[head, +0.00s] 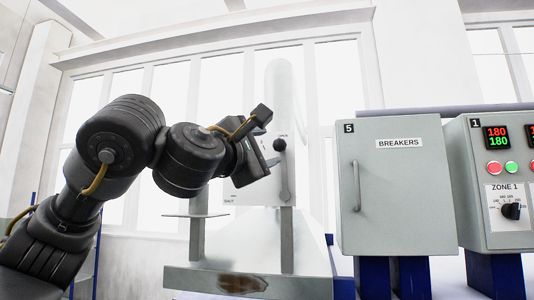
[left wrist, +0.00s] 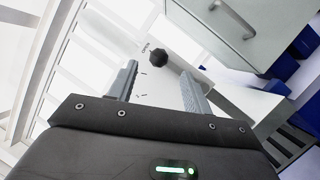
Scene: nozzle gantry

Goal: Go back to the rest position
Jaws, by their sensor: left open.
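My left arm comes in from the left in the head view, with its gripper (head: 270,160) in front of a pale panel. The gripper is open, and its two separated fingers (left wrist: 158,88) show in the left wrist view with nothing gripped between them. A lever with a round black knob (head: 279,145) stands upright on the panel, just right of the gripper. The knob (left wrist: 158,55) appears beyond and between the fingertips in the left wrist view, seemingly apart from them. Panel lettering appears to read OPEN near the knob and SHUT lower left. My right gripper is not in view.
A grey BREAKERS cabinet (head: 396,190) with a vertical handle (head: 356,186) stands right of the lever. Beside it is a ZONE 1 control box (head: 500,170) with displays, buttons and a dial. A grey beam (head: 245,282) with a rusty patch runs below the gripper. Tall windows lie behind.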

